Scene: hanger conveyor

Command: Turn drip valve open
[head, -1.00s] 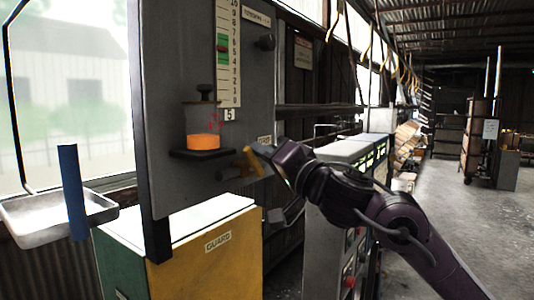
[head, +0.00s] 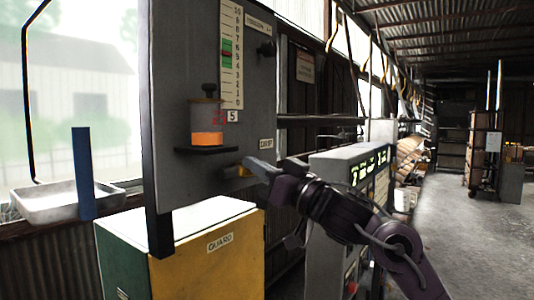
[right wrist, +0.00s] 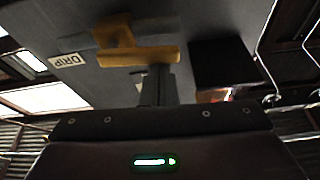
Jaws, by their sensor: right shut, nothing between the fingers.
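The drip valve (head: 232,171) sticks out low on the grey panel, below the small shelf. It has a yellow handle, partly hidden by my gripper in the head view. In the right wrist view the yellow handle (right wrist: 138,57) lies across the picture beside the DRIP label (right wrist: 68,60). My right gripper (head: 258,166) is shut with nothing in it. Its fingertips (right wrist: 155,75) are right at the handle's near side; whether they touch cannot be told. My left gripper is not in view.
The grey panel (head: 180,75) carries a scale (head: 230,60) and a jar with orange liquid (head: 206,138) on a black shelf (head: 207,150). A yellow guard box (head: 215,265) stands below. A machine with green displays (head: 345,170) stands to the right. The aisle floor is clear.

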